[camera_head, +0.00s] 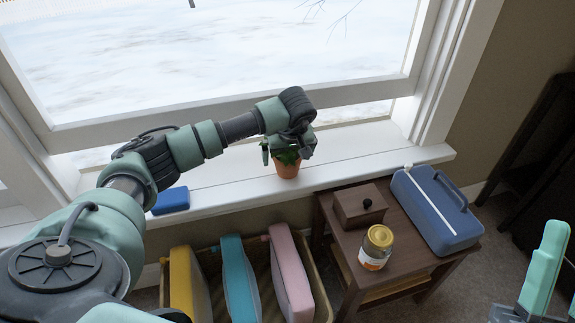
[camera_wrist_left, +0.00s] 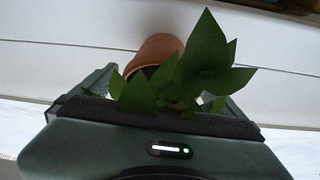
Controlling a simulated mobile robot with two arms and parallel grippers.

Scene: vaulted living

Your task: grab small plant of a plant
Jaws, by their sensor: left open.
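A small plant (camera_head: 288,166) with green leaves in a terracotta pot stands on the white window sill. In the left wrist view its leaves (camera_wrist_left: 205,62) rise in front of the palm, and the orange pot (camera_wrist_left: 160,47) shows behind them. My left gripper (camera_head: 287,150) is open, over and around the plant's top, with a finger on each side. The leaves lie between the fingers; whether a finger touches the plant is hidden. My right gripper (camera_head: 545,275) shows in part at the lower right edge, away from the plant; its jaw state is unclear.
The white sill (camera_head: 345,150) runs below the window, with a blue object (camera_head: 171,200) at left. Below stand a crate with yellow, teal and pink folders (camera_head: 290,270) and a brown side table holding a wooden box (camera_head: 360,207), a jar (camera_head: 376,247) and a blue case (camera_head: 437,210).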

